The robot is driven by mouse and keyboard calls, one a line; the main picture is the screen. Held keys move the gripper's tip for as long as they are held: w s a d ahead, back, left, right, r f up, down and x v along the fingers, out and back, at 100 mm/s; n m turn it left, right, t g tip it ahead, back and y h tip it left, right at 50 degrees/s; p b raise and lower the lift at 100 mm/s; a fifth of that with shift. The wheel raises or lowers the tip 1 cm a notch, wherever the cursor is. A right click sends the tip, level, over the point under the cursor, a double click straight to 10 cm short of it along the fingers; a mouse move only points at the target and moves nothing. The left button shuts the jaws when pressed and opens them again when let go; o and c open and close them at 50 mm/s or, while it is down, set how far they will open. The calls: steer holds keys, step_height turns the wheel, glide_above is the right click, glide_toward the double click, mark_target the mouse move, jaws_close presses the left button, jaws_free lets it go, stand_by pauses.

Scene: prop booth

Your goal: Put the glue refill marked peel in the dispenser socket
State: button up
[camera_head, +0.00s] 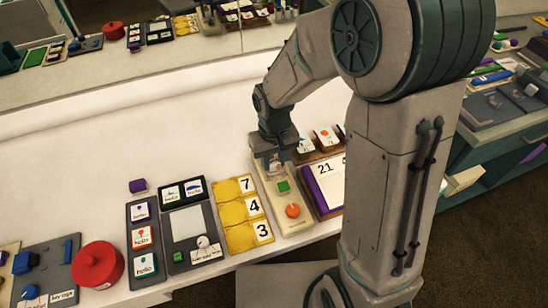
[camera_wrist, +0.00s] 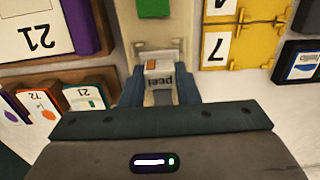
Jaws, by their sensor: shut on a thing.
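My gripper (camera_wrist: 160,90) is shut on a small pale glue refill (camera_wrist: 160,76). The refill has an orange-brown patch and the word "peel", upside down in the wrist view. The beige dispenser board (camera_head: 268,187) has a green square (camera_head: 283,186) and an orange round knob (camera_head: 293,211). In the head view my gripper (camera_head: 273,158) is over the far end of this board. In the wrist view the board's green square (camera_wrist: 154,8) is at the top edge. A pale recess shows just beyond the refill. I cannot tell whether the refill is inside the socket or above it.
Yellow number tiles (camera_head: 249,208) stand close on one side, and a purple-edged "21" board (camera_head: 326,182) on the other. Small picture cards (camera_head: 327,136) stand behind. The white counter (camera_head: 120,140) behind is clear.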

stand_by(0.3)
steer(key=o, duration=1)
steer(key=shift+o, duration=0.2)
step_height(320, 180, up, 14)
steer(key=shift+p, duration=0.4)
steer(key=shift+s+f, duration=0.1)
steer(key=shift+f, duration=0.05)
